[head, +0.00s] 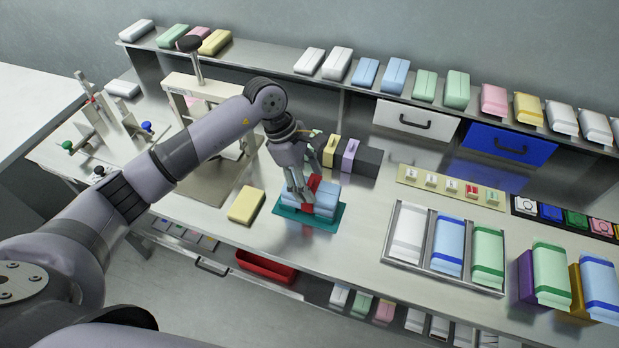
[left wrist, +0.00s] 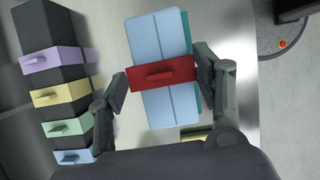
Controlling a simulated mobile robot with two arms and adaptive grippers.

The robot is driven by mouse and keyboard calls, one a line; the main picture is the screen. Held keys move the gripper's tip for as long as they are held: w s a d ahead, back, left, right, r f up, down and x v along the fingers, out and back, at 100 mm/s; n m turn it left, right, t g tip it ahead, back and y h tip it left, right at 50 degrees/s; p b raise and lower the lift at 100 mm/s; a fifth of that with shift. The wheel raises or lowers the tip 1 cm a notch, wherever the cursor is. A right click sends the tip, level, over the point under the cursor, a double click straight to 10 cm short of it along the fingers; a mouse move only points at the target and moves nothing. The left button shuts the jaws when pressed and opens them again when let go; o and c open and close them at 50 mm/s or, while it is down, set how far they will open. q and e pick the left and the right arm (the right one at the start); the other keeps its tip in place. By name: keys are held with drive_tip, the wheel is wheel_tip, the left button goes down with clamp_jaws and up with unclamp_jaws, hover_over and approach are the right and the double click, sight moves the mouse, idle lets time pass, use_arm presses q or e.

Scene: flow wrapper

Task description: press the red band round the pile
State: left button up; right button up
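The pile (head: 292,199) is light-blue packs lying on a teal mat (head: 335,219) on the steel table; it also shows in the left wrist view (left wrist: 158,40). The red band (left wrist: 162,75), with a small tab on top, lies across the pile's middle; in the head view part of it (head: 313,184) shows beside the fingers. My left gripper (head: 303,197) points down over the pile. In the left wrist view its fingers (left wrist: 160,77) stand at both ends of the band and appear to touch it. How far the band reaches down the pile's sides is hidden. My right gripper is out of view.
A dark holder (left wrist: 60,110) with purple, yellow, green and blue bands stands close behind the pile. A yellow pack (head: 246,205) lies left of the mat. A tray (head: 386,248) of white, blue and green packs stands right. The table between mat and tray is clear.

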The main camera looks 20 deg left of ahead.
use_arm(q)
drive_tip(key=o, duration=0.6)
drive_tip(key=shift+c, duration=0.2)
drive_tip(key=v, duration=1.2)
